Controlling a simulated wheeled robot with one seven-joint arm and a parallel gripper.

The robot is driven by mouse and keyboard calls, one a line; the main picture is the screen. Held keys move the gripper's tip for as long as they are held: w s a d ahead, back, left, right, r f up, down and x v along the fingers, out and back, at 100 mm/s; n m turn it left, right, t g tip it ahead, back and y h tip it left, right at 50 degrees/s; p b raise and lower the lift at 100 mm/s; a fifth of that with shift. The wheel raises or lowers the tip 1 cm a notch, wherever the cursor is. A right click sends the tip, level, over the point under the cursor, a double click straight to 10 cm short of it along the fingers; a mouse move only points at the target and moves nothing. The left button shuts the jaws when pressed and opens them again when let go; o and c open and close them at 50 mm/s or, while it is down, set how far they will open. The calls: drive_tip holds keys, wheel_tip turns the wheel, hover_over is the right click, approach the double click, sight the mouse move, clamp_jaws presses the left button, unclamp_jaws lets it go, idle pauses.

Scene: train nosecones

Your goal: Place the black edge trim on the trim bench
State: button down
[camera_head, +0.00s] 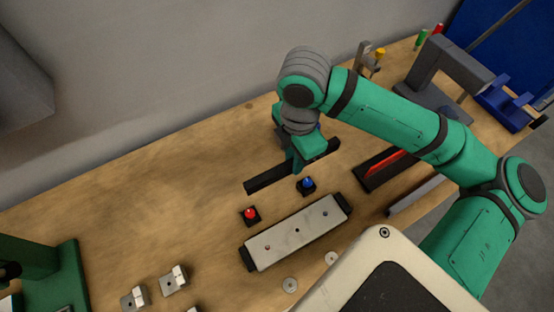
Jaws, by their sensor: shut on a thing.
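The black edge trim (268,178) is a long, straight dark bar near the middle of the head view. My gripper (297,163) is shut on it near its middle, and the fingers hide part of the bar. The trim slants from lower left to upper right. I cannot tell whether it touches the wooden bench (150,200) or hangs just above it. The wooden bench top fills much of the view; no label shows which surface is the trim bench.
A red button (250,214) and a blue button (307,184) stand just in front of the trim. A grey plate fixture (297,232) lies nearer. A dark tray with a red strip (385,167) is right. Metal blocks (173,280) sit lower left. The bench's left middle is clear.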

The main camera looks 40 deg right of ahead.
drive_tip(key=w+f, duration=0.4)
drive_tip(key=w+d+f, duration=0.1)
drive_tip(key=w+f, duration=0.1)
drive_tip(key=shift+w+f, duration=0.35)
drive_tip(key=shift+f, duration=1.55)
drive_tip(key=shift+f, duration=0.1)
drive_tip(key=c, duration=1.6)
unclamp_jaws()
drive_tip(key=shift+c, duration=0.2)
wheel_tip(320, 180, up, 12)
drive_tip(key=shift+w, duration=0.1)
